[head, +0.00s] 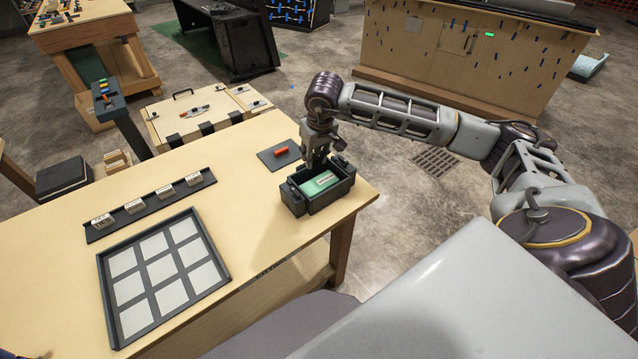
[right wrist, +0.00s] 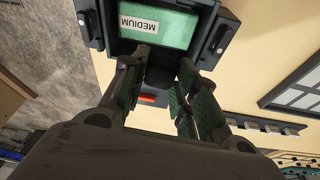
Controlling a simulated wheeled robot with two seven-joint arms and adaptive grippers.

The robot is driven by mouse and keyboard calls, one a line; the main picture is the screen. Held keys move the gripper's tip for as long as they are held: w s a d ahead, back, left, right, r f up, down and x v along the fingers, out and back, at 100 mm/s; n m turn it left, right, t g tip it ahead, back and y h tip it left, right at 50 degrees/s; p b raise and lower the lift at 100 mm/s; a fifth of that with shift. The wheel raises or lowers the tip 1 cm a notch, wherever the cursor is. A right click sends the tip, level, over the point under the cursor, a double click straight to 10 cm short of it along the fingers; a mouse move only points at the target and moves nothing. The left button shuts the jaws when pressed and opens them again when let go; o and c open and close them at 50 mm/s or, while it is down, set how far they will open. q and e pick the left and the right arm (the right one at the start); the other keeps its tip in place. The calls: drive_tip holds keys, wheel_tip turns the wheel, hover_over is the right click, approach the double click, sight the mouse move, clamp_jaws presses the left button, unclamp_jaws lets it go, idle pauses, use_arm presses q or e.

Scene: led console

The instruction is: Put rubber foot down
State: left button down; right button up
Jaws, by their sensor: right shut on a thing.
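My right gripper (head: 317,164) points down at the back wall of a dark box with a green lining (head: 322,184). In the right wrist view its green-padded fingers (right wrist: 164,72) are closed about a small dark piece (right wrist: 160,79), which I take to be the rubber foot. The piece is mostly hidden in the head view, and I cannot tell whether it touches the box. The green lining (right wrist: 157,25) bears a label reading MEDIUM. My left gripper is not in view.
A dark mat (head: 270,160) with a red-orange piece (head: 281,151) lies behind the box. A label rack (head: 150,207) and a tray with white squares (head: 224,283) stand to the left on the wooden table (head: 60,250). Bare tabletop lies between tray and box.

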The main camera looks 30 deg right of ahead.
drive_tip(key=shift+f, duration=0.1)
idle(0.4)
drive_tip(key=p, duration=0.1)
hover_over(313, 185)
drive_tip(key=shift+s+d+f, duration=0.1)
drive_tip(key=shift+s+f, duration=0.1)
drive_tip(key=shift+f, duration=1.35)
drive_tip(key=shift+s+f, duration=0.15)
drive_tip(key=shift+f, duration=1.35)
drive_tip(key=shift+f, duration=0.15)
drive_tip(key=shift+f+p, duration=0.3)
drive_tip(key=shift+f, duration=1.45)
drive_tip(key=shift+f, duration=0.1)
drive_tip(key=o, duration=0.8)
drive_tip(key=shift+o, duration=0.2)
